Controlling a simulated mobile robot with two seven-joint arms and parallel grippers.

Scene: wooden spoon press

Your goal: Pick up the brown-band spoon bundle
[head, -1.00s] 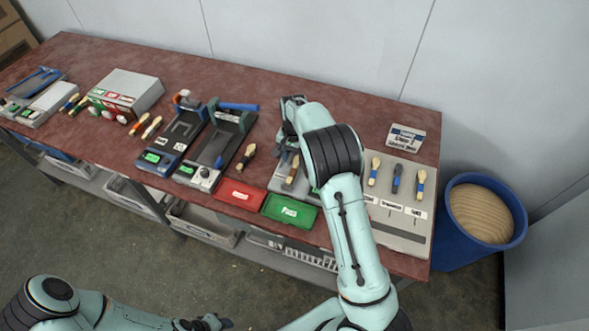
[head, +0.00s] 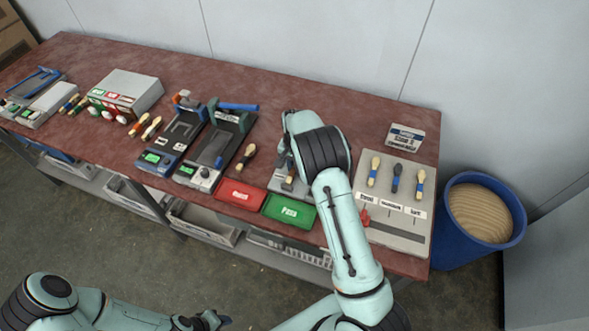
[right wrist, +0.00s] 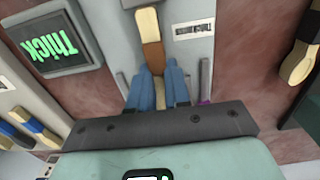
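The brown-band spoon bundle (right wrist: 152,50) is pale with a brown band and lies over the grey gauge at the top middle of the right wrist view. Its lower part shows below the arm in the head view (head: 288,182). My right gripper (right wrist: 158,72) has its two blue fingers on either side of the bundle, just below the band, with no clear gap; it looks shut on it. In the head view the right arm hides most of this gripper. My left gripper (head: 208,321) is at the bottom edge, away from the table; its fingers are too small to read.
Another dark-banded bundle (head: 245,157) lies to the left. A red tray (head: 240,194) and a green tray (head: 289,210) stand at the front edge. A grey board (head: 395,240) with blue- and dark-banded bundles is at right, with a blue bin (head: 456,240) beyond. Presses stand left.

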